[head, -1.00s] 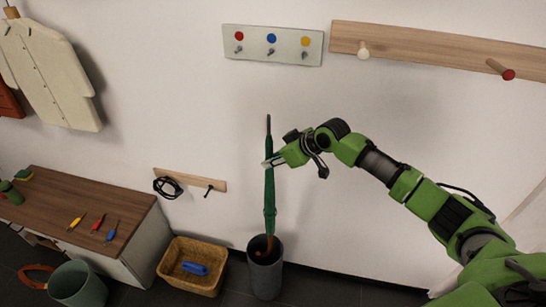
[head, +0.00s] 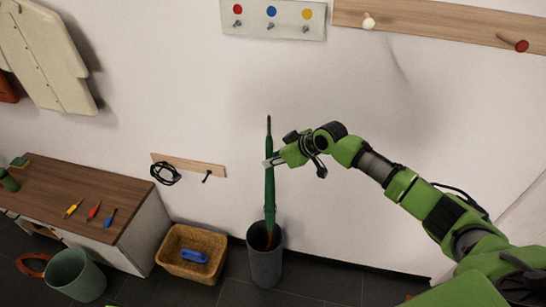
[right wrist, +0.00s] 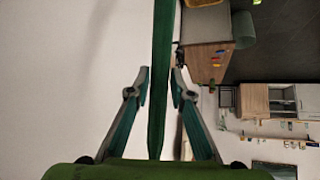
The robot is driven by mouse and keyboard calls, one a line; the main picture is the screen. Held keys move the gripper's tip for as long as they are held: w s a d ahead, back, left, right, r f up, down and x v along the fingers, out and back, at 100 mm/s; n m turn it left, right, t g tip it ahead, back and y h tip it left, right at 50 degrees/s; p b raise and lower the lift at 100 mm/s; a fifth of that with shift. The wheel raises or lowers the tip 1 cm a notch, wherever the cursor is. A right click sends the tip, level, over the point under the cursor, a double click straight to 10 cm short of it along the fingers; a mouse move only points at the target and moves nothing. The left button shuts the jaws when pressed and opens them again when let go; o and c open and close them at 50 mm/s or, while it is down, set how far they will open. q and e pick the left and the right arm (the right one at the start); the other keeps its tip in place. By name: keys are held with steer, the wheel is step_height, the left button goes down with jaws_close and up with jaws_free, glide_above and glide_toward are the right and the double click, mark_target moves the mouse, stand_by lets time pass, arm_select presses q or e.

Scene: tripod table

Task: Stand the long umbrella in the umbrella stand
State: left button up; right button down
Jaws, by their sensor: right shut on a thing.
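The long green umbrella (head: 270,195) is nearly upright in the head view, its dark tip up. Its lower end, with a brownish handle, is inside the mouth of the dark grey umbrella stand (head: 265,266). Whether it touches the bottom is hidden. My right gripper (head: 270,163) is shut on the upper part of the umbrella. In the right wrist view, the umbrella (right wrist: 161,45) runs between the two fingers of the right gripper (right wrist: 160,86). My left gripper is not in view.
A wicker basket (head: 172,262) with a blue item (head: 194,256) stands left of the stand. A wooden-topped cabinet (head: 60,190) with several small tools and a grey-green bucket (head: 76,276) are farther left. The wall is close behind; dark floor is free right of the stand.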

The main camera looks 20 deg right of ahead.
mark_target(273, 173)
steer(key=shift+w+f+b, duration=0.1)
steer(key=shift+f+b, duration=1.8)
steer(key=shift+f, duration=1.2)
steer(key=c, duration=1.7)
jaws_free()
steer(key=shift+f, duration=0.1)
